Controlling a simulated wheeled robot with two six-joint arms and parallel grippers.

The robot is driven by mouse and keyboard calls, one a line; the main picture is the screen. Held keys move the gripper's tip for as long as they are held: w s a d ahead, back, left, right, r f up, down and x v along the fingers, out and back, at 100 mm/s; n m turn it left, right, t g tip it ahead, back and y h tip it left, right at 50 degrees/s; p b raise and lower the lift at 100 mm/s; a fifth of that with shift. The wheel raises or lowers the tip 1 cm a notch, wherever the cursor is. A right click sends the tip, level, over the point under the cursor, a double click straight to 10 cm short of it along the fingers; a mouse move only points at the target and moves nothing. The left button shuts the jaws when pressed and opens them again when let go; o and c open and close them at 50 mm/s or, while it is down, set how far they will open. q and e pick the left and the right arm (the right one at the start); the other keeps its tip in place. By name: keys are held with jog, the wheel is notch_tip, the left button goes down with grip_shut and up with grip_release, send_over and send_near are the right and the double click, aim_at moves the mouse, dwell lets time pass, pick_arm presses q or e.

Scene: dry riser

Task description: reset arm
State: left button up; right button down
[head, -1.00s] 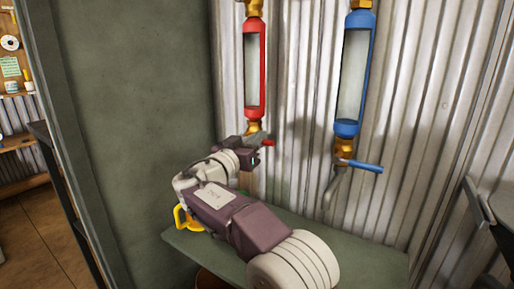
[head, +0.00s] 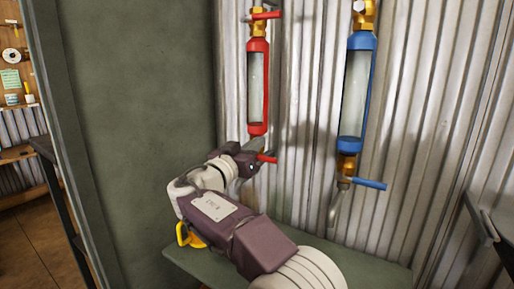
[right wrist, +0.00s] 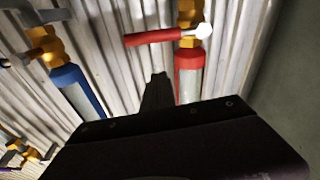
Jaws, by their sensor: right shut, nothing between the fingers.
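My right gripper (head: 248,165) is shut and empty, close by the red lower valve handle (head: 268,158) under the red sight-glass tube (head: 258,88). I cannot tell whether they touch. In the right wrist view, which looks upside down, the shut fingers (right wrist: 157,92) show in front of the wall, left of the red tube (right wrist: 189,87). The red handle (right wrist: 150,37) lies beyond their tips, apart from them in the picture. The gripper hides part of the pipe under the red tube. My left gripper is not in view.
A blue tube (head: 357,92) with a blue lower handle (head: 369,184) hangs to the right on the corrugated wall (head: 420,90). A green shelf (head: 375,262) is below, with a yellow object (head: 187,236) at its left. A grey-green panel (head: 130,120) stands left.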

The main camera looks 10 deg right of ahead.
jog(key=p+v, duration=0.1)
jog(key=v, duration=0.6)
jog(key=s+d+f+n+g+y+p, duration=0.3)
jog(key=s+d+f+n+g, duration=0.15)
jog(key=f, duration=0.65)
jog(key=s+d+f+n+g+y+p, duration=0.35)
jog(key=d+f, duration=0.25)
jog(key=f, duration=0.5)
jog(key=s+f+g+y, duration=0.1)
jog(key=s+f, duration=0.1)
jog(key=s, duration=0.1)
jog(key=s+f+g+y+p, duration=0.1)
jog(key=s+f, duration=0.2)
jog(key=s+f+g+y, duration=0.1)
jog(key=s+f+g, duration=0.1)
jog(key=s, duration=0.1)
jog(key=shift+d+f+y, duration=0.15)
jog(key=shift+f+y, duration=0.05)
jog(key=shift+y, duration=0.05)
jog(key=s+a+f+y+p, duration=0.2)
jog(key=s+y+p, duration=0.1)
jog(key=s, duration=0.4)
notch_tip(320, 180, up, 37)
jog(key=s+p, duration=0.1)
jog(key=p, duration=3.6)
jog(key=shift+m+g+y, duration=0.3)
jog(key=shift+g+y, duration=0.1)
jog(key=shift+a+f, duration=0.15)
